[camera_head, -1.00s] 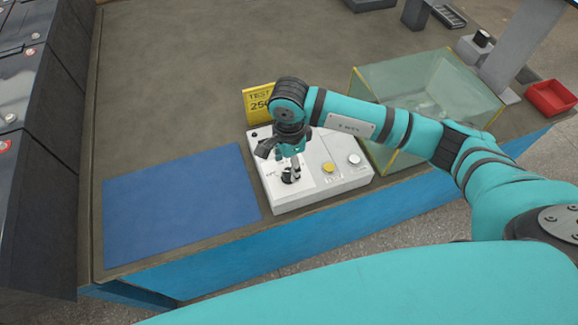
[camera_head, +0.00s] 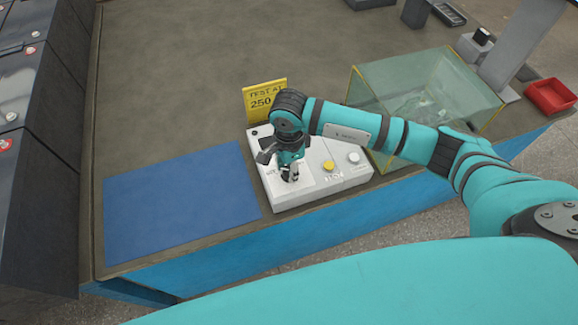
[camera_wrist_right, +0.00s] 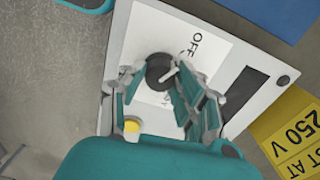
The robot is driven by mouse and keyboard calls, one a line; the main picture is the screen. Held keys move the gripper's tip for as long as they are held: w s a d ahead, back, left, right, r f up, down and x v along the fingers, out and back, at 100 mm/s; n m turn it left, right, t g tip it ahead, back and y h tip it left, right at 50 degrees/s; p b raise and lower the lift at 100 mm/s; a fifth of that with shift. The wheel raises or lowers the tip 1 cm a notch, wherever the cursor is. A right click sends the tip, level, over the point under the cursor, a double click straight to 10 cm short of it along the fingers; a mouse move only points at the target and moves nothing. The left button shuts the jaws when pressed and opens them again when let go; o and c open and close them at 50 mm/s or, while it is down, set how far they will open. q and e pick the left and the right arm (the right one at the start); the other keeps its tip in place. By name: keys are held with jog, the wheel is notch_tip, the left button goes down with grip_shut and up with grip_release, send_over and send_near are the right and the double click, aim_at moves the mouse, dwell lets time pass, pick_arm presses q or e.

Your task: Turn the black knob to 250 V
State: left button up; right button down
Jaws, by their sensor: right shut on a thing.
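The white tester box (camera_head: 322,188) sits at the table's front edge, with a yellow button (camera_head: 328,165) and a white button (camera_head: 354,158). In the right wrist view the round black knob (camera_wrist_right: 158,70) has a white pointer line angled to the upper right; "OFF" is printed nearby. My right gripper (camera_head: 290,174) is down at the knob and shut on it, with fingers on either side. In the head view the gripper hides the knob. The yellow sign (camera_head: 264,97) behind the box reads "TEST AT 250 V". My left gripper is not in view.
A blue mat (camera_head: 180,203) lies left of the box. A glass tank (camera_head: 425,92) stands close to its right, under my right forearm. A red tray (camera_head: 551,97) is farther right. Dark battery units line the left side.

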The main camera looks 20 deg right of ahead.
jog(key=shift+m, duration=0.3)
jog(key=shift+f+m+b, duration=0.1)
jog(key=shift+m+b, duration=0.65)
jog(key=shift+m, duration=0.15)
jog(key=m+b, duration=0.1)
jog(key=m, duration=0.2)
jog(key=shift+m+b, duration=0.3)
jog(key=shift+b, duration=0.1)
jog(key=m+b, duration=0.1)
jog(key=m, duration=0.1)
jog(key=shift+m, duration=0.3)
jog(key=shift+m+b, duration=0.5)
jog(key=shift+m, duration=1)
jog(key=c, duration=0.9)
grip_release()
jog(key=shift+c, duration=0.2)
